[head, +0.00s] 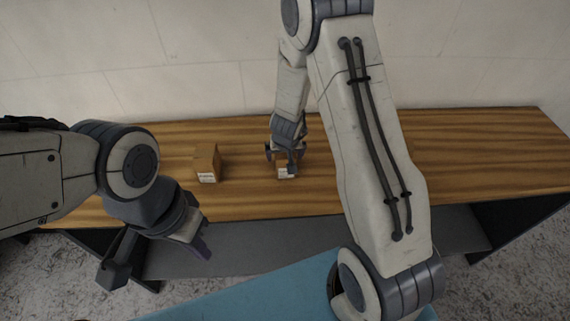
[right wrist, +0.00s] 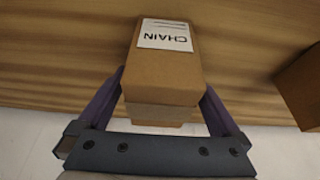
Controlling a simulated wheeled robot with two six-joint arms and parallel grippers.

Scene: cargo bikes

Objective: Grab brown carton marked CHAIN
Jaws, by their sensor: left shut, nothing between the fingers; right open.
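The brown carton marked CHAIN (right wrist: 163,75) stands on the wooden shelf top, its white label readable in the right wrist view. In the head view the carton (head: 286,173) is mostly covered by my right gripper (head: 285,153). My right gripper (right wrist: 160,100) is open, with one finger on each side of the carton's near end. I cannot tell whether the fingers touch it. My left gripper (head: 200,245) is shut and empty, in front of the shelf at lower left, away from the cartons.
A second brown carton (head: 207,162) with a white label stands to the left on the wooden top (head: 450,150); it shows at the right edge of the right wrist view (right wrist: 302,85). A pale wall (head: 190,60) rises behind. The top's right side is clear.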

